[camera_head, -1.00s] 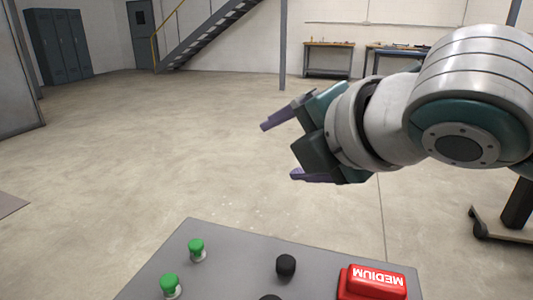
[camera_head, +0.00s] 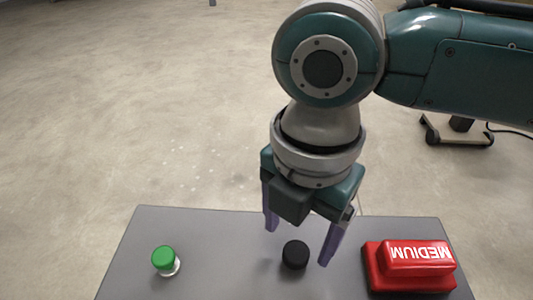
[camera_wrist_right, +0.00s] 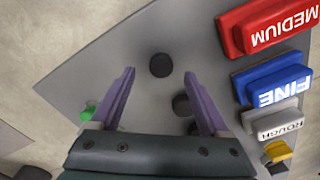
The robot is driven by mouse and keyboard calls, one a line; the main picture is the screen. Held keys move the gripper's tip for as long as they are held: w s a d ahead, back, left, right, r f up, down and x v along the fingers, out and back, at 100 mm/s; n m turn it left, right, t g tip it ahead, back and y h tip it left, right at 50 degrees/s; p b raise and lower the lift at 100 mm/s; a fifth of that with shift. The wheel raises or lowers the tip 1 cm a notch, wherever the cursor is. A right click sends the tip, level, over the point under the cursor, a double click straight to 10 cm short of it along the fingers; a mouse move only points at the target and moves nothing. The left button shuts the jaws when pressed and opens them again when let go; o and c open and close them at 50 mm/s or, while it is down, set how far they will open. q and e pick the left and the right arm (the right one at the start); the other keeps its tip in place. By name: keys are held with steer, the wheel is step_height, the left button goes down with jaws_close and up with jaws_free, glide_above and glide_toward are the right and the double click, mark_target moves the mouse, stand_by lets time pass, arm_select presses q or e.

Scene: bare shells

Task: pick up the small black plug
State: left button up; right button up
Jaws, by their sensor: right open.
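A small black plug (camera_head: 295,254) stands on the grey tabletop near its far edge. In the right wrist view a black plug (camera_wrist_right: 161,65) shows just ahead of the gap between the fingertips. A second black plug (camera_wrist_right: 182,104) lies closer in, beside the right-hand finger and partly hidden by it. My right gripper (camera_head: 298,245) points down with its purple fingers apart, one on each side of the far plug in the head view. It is open and empty; touching cannot be told. My left gripper is not in view.
A red MEDIUM block (camera_head: 410,266) sits right of the plug on the grey table (camera_head: 215,240). A green-topped knob (camera_head: 164,259) stands at left. The right wrist view also shows a blue FINE block (camera_wrist_right: 272,82), a grey ROUGH block (camera_wrist_right: 277,122) and a yellow piece (camera_wrist_right: 279,151).

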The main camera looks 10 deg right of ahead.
mark_target(297, 252)
step_height(297, 252, down, 4)
steer(key=shift+s+d+r+b, duration=0.1)
steer(key=shift+s+b, duration=0.05)
steer(key=shift+b, duration=0.45)
jaws_close()
